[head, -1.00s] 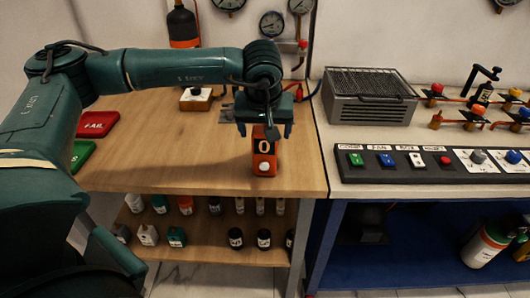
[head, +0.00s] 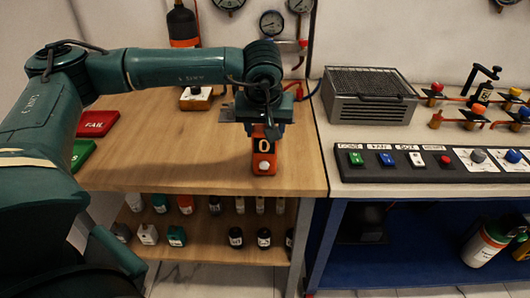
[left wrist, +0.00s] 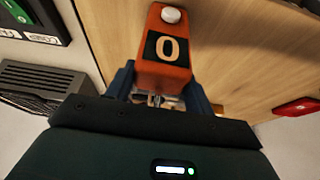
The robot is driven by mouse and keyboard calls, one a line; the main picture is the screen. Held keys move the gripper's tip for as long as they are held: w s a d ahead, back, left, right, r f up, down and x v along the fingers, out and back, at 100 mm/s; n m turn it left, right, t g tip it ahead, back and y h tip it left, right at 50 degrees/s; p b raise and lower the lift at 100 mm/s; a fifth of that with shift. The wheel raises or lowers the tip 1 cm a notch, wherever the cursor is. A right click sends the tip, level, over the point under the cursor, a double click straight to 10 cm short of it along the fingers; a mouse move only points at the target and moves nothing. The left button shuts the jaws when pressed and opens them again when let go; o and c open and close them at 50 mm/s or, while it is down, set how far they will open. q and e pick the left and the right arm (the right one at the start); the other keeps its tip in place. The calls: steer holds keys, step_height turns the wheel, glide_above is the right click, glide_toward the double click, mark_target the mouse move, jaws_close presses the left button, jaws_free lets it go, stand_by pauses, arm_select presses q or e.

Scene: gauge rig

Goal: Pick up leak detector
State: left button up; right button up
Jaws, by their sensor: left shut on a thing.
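The leak detector (head: 264,165) is a small orange box with a black panel marked "0" and a white knob. It stands upright near the front edge of the wooden bench. My left gripper (head: 263,131) comes down from above and is shut on its upper part. In the left wrist view the leak detector (left wrist: 164,50) sits between the blue fingers of the left gripper (left wrist: 160,90). From these views I cannot tell whether its base touches the bench. My right gripper is in neither view.
Red FAIL (head: 97,122) and green (head: 83,153) pads lie at the bench's left. A switch panel (head: 430,165) and a grilled metal box (head: 368,96) stand on the right bench. A shelf (head: 195,235) below holds several bottles. The wooden bench's middle (head: 180,150) is clear.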

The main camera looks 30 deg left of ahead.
arm_select(q)
steer(key=c, duration=0.3)
steer(key=shift+r, duration=0.1)
step_height(320, 180, up, 10)
steer(key=shift+f, duration=0.1)
stand_by(1.1)
